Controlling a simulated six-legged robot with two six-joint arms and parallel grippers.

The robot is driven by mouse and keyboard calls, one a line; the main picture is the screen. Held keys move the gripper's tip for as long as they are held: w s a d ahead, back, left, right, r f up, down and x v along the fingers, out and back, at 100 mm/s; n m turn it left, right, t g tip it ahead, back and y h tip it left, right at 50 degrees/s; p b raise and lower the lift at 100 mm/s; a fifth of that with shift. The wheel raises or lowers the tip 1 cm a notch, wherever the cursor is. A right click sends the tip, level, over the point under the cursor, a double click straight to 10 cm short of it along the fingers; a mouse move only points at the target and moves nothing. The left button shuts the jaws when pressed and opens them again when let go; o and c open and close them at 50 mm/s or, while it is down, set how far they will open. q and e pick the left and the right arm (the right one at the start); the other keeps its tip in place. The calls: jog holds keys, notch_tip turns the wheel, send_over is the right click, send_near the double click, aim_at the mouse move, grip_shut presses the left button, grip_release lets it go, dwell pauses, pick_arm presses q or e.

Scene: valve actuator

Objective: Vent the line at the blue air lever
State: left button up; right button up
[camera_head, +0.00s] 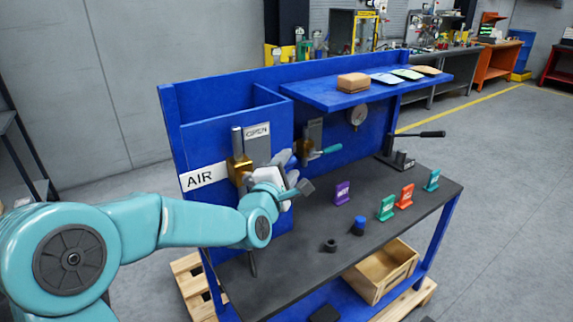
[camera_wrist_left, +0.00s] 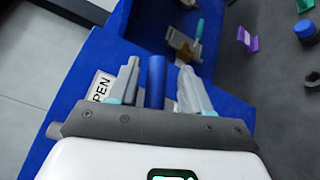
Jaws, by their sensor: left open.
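The blue air lever (camera_wrist_left: 155,80) shows in the left wrist view as a blue cylinder between the two fingers of my left gripper (camera_wrist_left: 160,68). The fingers stand open on either side of it, with visible gaps. In the head view my left gripper (camera_head: 281,164) is in front of the blue panel, just right of the brass air valve (camera_head: 239,168). The gripper hides the lever there. The white AIR label (camera_head: 205,176) is left of the valve, and an OPEN plate (camera_head: 257,131) is above it. My right gripper is not in view.
A second brass valve with a teal handle (camera_head: 325,149) is to the right. Several colored tags, including a purple one (camera_head: 342,192), stand on the dark benchtop (camera_head: 300,260). A blue shelf (camera_head: 320,95) overhangs the back. A wooden crate (camera_head: 382,272) sits below.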

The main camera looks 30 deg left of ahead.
pick_arm(q)
jog(key=shift+d, duration=0.2)
jog(key=a, duration=0.2)
jog(key=shift+s+a+f, duration=0.15)
jog(key=shift+a+f, duration=0.15)
jog(key=shift+a, duration=0.05)
jog(key=c, duration=0.8)
jog(key=shift+d+r, duration=0.1)
jog(key=shift+d, duration=0.5)
grip_shut()
jog(key=shift+a, duration=0.15)
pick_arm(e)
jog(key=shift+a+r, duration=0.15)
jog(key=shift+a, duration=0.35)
